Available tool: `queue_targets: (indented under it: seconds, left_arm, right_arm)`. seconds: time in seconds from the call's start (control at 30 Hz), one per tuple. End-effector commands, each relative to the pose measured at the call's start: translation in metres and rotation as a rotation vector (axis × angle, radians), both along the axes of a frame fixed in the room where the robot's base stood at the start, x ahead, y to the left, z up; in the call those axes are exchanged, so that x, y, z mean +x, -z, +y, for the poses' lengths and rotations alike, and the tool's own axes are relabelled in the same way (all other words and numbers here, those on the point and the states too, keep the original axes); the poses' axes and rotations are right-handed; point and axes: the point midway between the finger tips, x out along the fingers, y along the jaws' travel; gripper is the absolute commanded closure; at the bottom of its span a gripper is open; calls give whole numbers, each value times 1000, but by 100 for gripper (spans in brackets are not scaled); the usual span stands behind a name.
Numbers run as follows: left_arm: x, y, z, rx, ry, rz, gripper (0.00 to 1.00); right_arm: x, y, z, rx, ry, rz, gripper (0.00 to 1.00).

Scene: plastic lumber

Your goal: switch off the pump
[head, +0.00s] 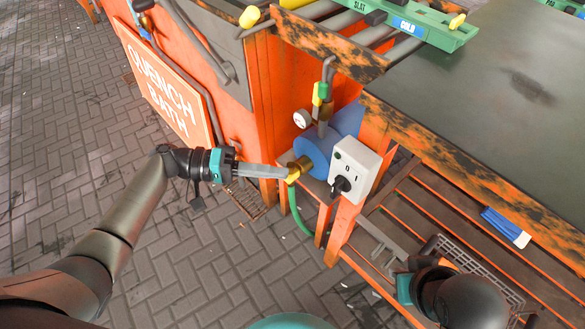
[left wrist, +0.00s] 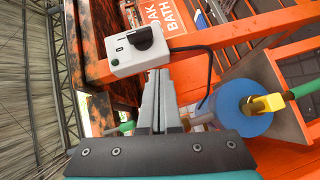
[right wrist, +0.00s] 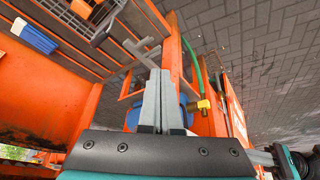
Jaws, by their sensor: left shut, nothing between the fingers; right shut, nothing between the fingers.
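The pump (head: 312,154) is a blue cylinder with a brass-yellow fitting, mounted beside the orange frame. It also shows in the left wrist view (left wrist: 240,108). Its white switch box (head: 361,160) has a black rotary knob (head: 342,185), 0 and I marks and a small green button or lamp; I cannot tell which mark the knob points to. The box also shows in the left wrist view (left wrist: 135,62). My left gripper (head: 284,172) is shut and empty, left of the box, near the brass fitting. My right gripper (right wrist: 160,72) is shut and empty, below the box near the slatted shelf.
An orange tank with a "QUENCH BATH" sign (head: 165,85) stands at the left. A dark tabletop (head: 490,90) lies at the upper right. A slatted shelf below holds a blue-and-white block (head: 505,226) and a wire basket. A green hose (head: 296,210) hangs under the pump. The paved floor at left is open.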

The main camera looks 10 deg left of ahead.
Motion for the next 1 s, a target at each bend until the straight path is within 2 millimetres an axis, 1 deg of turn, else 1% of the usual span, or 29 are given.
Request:
queue_targets:
  seconds: [0.03, 0.1, 0.2, 0.3, 0.43, 0.87, 1.0]
  left_arm:
    - [-1, 0, 13, 3, -4, 3, 100]
    - [-2, 0, 24, 2, -4, 2, 100]
    - [-4, 0, 37, 2, -3, 2, 100]
    - [-5, 0, 44, 2, -2, 0, 100]
    - [-6, 0, 47, 1, -1, 0, 100]
    - [-6, 0, 47, 1, -1, 0, 100]
    - [-10, 4, 43, 17, 11, 2, 100]
  right_arm:
    - [1, 2, 1, 1, -1, 3, 100]
    - [1, 5, 1, 1, -1, 6, 100]
    - [2, 8, 1, 2, -1, 7, 100]
    - [2, 9, 1, 1, -1, 8, 100]
    - [3, 10, 1, 1, -1, 8, 100]
    - [3, 9, 1, 1, -1, 7, 100]
    - [2, 10, 2, 2, -3, 12, 100]
